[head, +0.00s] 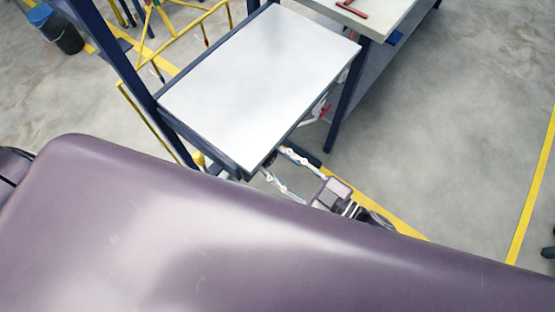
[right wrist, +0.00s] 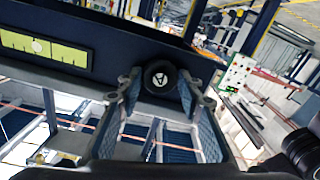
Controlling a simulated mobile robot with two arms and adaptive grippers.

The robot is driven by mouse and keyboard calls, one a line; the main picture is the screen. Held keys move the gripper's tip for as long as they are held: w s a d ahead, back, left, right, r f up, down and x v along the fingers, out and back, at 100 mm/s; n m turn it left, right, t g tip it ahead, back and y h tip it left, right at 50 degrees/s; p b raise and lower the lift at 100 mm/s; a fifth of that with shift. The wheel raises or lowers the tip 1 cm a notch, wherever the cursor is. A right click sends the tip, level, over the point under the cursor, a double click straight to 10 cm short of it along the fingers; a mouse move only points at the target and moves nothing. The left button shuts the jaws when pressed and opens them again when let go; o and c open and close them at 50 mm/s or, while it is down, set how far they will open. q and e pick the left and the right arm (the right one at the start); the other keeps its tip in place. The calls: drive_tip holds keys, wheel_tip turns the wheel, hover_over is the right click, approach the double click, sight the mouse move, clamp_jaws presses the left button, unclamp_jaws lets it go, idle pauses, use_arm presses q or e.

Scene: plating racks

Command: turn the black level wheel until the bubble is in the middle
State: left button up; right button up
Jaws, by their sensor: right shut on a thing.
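The black level wheel (right wrist: 160,77), with a pale mark on its face, sits on the dark edge of the rack in the right wrist view. My right gripper (right wrist: 159,88) has one finger on each side of the wheel and is shut on it. The yellow-green level vial (right wrist: 62,53) is set in the same dark edge, left of the wheel. Its pale round bubble (right wrist: 37,46) looks a little left of the vial's middle. In the head view my right gripper (head: 276,163) is at the near corner of the rack; wheel and vial are hidden there. My left gripper is not in view.
The rack's pale top plate (head: 262,85) is empty. A second table (head: 385,17) with a red tool (head: 350,9) stands behind it. Yellow rails (head: 185,40) and a dark bucket (head: 68,37) are at the left. The floor at the right is open.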

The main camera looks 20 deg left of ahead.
drive_tip(key=n, duration=0.5)
idle(0.5)
drive_tip(key=o, duration=1.2)
drive_tip(key=shift+c, duration=0.2)
drive_tip(key=v, duration=0.8)
